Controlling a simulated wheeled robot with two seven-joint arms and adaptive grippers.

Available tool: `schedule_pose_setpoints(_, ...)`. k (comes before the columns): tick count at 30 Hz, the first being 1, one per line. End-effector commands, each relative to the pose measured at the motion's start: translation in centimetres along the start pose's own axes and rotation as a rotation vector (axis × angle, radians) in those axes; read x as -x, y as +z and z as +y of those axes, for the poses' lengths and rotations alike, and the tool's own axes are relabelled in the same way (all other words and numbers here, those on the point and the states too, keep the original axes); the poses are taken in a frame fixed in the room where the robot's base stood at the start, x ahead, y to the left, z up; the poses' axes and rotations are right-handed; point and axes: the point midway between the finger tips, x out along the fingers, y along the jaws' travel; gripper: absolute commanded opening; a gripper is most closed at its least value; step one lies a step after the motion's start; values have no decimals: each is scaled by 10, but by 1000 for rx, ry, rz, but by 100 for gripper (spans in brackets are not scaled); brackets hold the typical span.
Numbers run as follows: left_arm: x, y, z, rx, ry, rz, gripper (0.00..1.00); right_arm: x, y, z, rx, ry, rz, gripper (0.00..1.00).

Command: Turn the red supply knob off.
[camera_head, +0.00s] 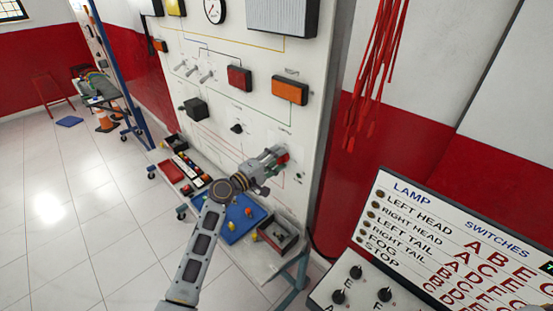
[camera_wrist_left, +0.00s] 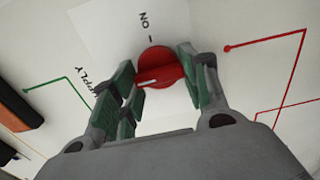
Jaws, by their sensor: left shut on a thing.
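The red supply knob (camera_head: 284,158) is on the upright white panel, at the tip of my left arm. In the left wrist view the knob (camera_wrist_left: 158,60) is round with a raised grip bar. A white mark on the bar points to the left and slightly down, away from the ON label (camera_wrist_left: 144,18) above. My left gripper (camera_head: 277,160) is shut on the knob, with its green finger pads on either side of it. The fingers hide part of the knob in the head view. The word SUPPLY (camera_wrist_left: 90,82) is partly hidden by a finger. My right gripper is out of view.
The white panel also carries a red box (camera_head: 239,78), an orange box (camera_head: 290,90) and a black knob (camera_head: 236,128). Below are a blue tray (camera_head: 232,232) and a dark bin (camera_head: 278,234). A lamp switch board (camera_head: 450,235) stands at right, with red cables (camera_head: 375,60) hanging behind.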

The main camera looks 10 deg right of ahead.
Motion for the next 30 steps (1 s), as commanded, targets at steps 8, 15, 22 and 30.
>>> schedule_pose_setpoints(8, 0, -2, 1, 1, 3, 4, 53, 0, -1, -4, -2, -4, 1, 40)
schedule_pose_setpoints(15, 0, -1, 0, 0, 1, 2, 67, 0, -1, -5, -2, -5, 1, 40)
schedule_pose_setpoints(22, 1, 0, 0, 0, 1, 1, 67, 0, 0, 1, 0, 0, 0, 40)
schedule_pose_setpoints(30, 11, 0, -1, 1, 0, 1, 67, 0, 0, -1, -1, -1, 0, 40)
